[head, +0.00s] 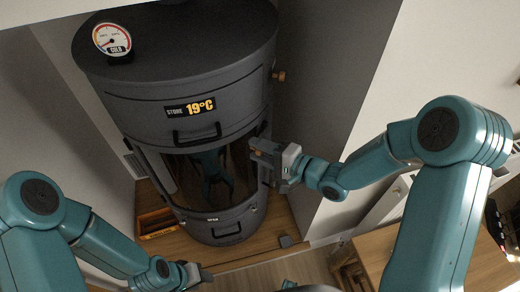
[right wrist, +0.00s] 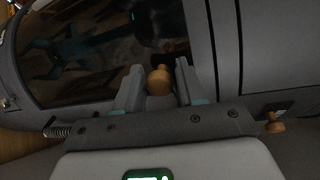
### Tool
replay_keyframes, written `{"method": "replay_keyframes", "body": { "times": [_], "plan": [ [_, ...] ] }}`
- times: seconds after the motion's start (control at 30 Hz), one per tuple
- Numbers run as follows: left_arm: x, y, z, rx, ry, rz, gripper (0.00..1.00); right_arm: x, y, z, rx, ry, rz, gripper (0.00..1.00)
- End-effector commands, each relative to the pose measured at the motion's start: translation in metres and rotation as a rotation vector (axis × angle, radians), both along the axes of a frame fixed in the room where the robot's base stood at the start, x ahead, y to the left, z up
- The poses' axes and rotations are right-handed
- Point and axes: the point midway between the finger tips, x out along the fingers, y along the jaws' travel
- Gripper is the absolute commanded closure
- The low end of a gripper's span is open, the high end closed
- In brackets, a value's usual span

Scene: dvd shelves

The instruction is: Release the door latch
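A dark grey cylindrical stove (head: 145,104) stands at the back, with a curved glass door (head: 190,178) in its lower half. In the right wrist view the door glass (right wrist: 80,50) fills the upper left. My right gripper (head: 262,152) is at the right edge of the door. In the right wrist view a round wooden knob (right wrist: 159,81), seemingly the latch knob, sits between its two fingers. Narrow gaps show beside the knob, so the fingers look open around it. My left gripper (head: 197,274) is low in the head view, away from the stove; its fingers are unclear.
A second wooden knob (head: 278,75) sticks out of the stove's upper right side. A dial gauge (head: 112,39) stands on top, and a display (head: 190,108) reads 19°C. An orange-brown tray (head: 158,222) lies left of the base. A pale wall (head: 365,90) rises close on the right.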

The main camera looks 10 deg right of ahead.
Motion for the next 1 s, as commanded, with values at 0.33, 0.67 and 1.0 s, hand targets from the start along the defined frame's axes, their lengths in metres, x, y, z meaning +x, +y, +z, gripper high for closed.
{"method": "replay_keyframes", "body": {
  "times": [0.33, 0.67, 1.0],
  "plan": [
    [0.0, 0.0, 0.0, 0.0, 0.0, 0.0, 0.57, 0.0, 0.0, 0.0, -0.001, -0.001, 0.0, 0.48],
    [0.0, 0.0, -0.002, 0.0, 0.0, 0.0, 0.57, -0.019, -0.02, 0.004, -0.002, 0.0, -0.005, 0.48],
    [0.0, 0.0, -0.002, 0.0, 0.0, 0.0, 0.57, -0.082, -0.083, 0.018, -0.002, -0.001, -0.008, 0.48]
  ]
}}
